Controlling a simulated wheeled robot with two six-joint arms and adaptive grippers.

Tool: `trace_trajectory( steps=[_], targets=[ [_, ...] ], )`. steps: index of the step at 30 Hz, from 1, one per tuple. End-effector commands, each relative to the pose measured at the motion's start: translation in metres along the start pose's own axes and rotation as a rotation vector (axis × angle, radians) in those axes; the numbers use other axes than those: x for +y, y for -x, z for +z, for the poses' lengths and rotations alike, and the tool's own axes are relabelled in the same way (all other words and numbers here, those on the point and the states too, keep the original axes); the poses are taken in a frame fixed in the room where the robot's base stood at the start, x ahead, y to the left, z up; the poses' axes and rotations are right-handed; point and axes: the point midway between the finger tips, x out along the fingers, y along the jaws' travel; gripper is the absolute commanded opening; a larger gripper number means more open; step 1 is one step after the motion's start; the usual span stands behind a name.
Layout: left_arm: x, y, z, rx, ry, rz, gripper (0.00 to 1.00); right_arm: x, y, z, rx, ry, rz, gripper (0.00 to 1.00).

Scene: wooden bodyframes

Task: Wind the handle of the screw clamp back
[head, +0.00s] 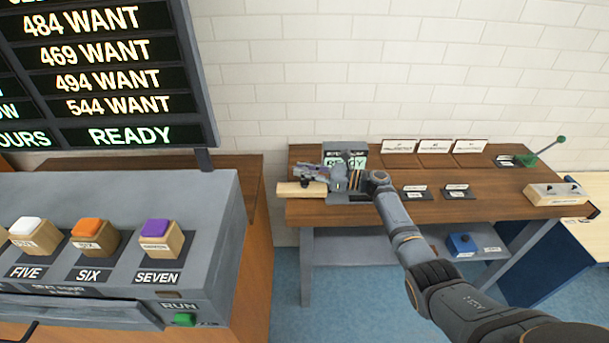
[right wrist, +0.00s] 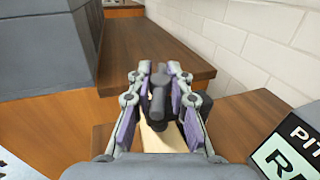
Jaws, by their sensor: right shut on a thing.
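My right gripper (head: 312,172) is at the left end of the far wooden bench, its arm reaching in from the right. In the right wrist view its purple-padded fingers (right wrist: 158,80) are shut on the dark grey handle (right wrist: 163,100) of the screw clamp. A pale wooden piece (head: 300,190) lies under the gripper and sticks out past the bench's left edge; it also shows below the handle in the right wrist view (right wrist: 165,140). The gripper hides most of the clamp. My left gripper is not in view.
A small display reading READY (head: 346,160) stands just behind the gripper. Several labelled cards and a green-knobbed lever (head: 545,150) are farther right on the bench (head: 400,180). A grey console (head: 215,245) with coloured buttons stands at the left, with a gap before the bench.

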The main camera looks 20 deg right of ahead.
Motion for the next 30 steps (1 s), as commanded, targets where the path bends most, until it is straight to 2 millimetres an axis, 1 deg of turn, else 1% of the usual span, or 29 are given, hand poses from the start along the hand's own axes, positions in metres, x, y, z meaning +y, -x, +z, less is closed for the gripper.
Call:
trace_trajectory(
  steps=[11,12,17,18,26,29,30],
  targets=[
    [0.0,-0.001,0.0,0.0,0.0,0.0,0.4,0.0,0.001,-0.002,0.004,0.0,0.004,0.0],
    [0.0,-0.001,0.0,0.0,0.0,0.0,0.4,0.0,0.001,-0.002,0.004,-0.001,0.004,0.19],
    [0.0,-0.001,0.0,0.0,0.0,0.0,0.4,0.0,0.001,-0.001,0.003,0.0,0.004,0.41],
    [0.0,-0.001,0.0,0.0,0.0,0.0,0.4,0.0,0.001,-0.001,0.003,0.0,0.004,0.42],
    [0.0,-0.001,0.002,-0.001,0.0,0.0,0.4,0.0,0.001,-0.001,0.002,0.0,0.003,0.42],
    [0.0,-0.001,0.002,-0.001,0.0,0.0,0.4,0.0,0.01,-0.002,0.003,-0.001,0.002,0.42],
    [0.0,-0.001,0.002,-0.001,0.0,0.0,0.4,-0.001,0.017,-0.002,0.004,0.001,0.001,0.42]
  ],
)
